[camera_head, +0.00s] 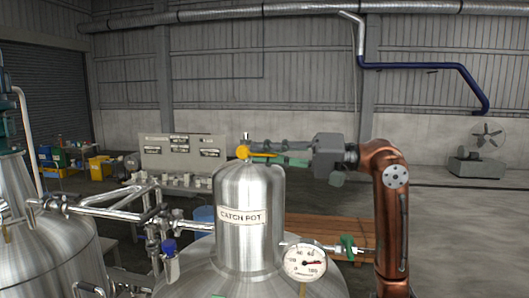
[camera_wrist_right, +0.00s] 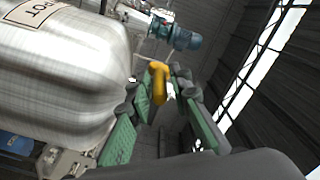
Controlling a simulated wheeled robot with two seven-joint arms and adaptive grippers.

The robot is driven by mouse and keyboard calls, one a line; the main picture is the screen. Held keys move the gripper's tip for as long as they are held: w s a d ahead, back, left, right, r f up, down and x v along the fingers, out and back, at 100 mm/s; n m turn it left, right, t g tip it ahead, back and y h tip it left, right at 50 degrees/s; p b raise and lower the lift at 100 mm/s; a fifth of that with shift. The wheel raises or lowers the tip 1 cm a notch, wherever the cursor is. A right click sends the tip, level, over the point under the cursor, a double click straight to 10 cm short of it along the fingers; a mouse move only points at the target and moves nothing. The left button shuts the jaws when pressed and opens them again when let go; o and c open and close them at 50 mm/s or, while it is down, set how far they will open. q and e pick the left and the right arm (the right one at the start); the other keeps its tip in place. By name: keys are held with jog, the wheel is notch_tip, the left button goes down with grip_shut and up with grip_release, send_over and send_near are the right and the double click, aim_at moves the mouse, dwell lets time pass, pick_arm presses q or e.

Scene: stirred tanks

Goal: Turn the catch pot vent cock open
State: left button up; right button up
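The catch pot (camera_head: 243,215) is a shiny steel vessel with a domed top and a "CATCH POT" label; its side also fills the left of the wrist view (camera_wrist_right: 60,65). The vent cock's yellow handle (camera_head: 243,152) sits on top of the dome. In the wrist view the yellow handle (camera_wrist_right: 159,82) shows between the fingertips of my right gripper (camera_head: 260,149). The right gripper reaches in from the right, level with the handle, its green-padded fingers apart on either side of it. I see clear space beside the handle; whether either finger touches it I cannot tell. My left gripper is not in view.
A pressure gauge (camera_head: 305,263) and a green-handled valve (camera_head: 348,246) stand low at the pot's right. Steel pipework (camera_head: 110,207) with a blue-handled valve (camera_head: 169,247) runs on the left towards a larger tank (camera_head: 45,250). The air above the pot is clear.

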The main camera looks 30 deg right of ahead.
aim_at(247, 149)
grip_shut()
dwell(0.6)
jog(key=shift+r+p, duration=0.15)
jog(key=shift+p, duration=0.45)
notch_tip(247, 149, up, 2)
jog(key=g+h+p, duration=0.1)
jog(key=h+p, duration=0.1)
jog(key=p, duration=0.3)
jog(key=g+h+p, duration=0.1)
jog(key=p, duration=0.5)
jog(key=shift+w+a+r+g+h, duration=0.15)
jog(key=shift+r+g+h, duration=0.05)
jog(key=shift+g+h, duration=0.2)
jog(key=shift+a+g+h+p, duration=0.1)
jog(key=shift+g+h+p, duration=0.2)
jog(key=shift+h+p, duration=0.15)
jog(key=shift+w+a+r+g+h, duration=0.1)
jog(key=shift+w+g+h, duration=0.05)
jog(key=shift+g+h, duration=0.2)
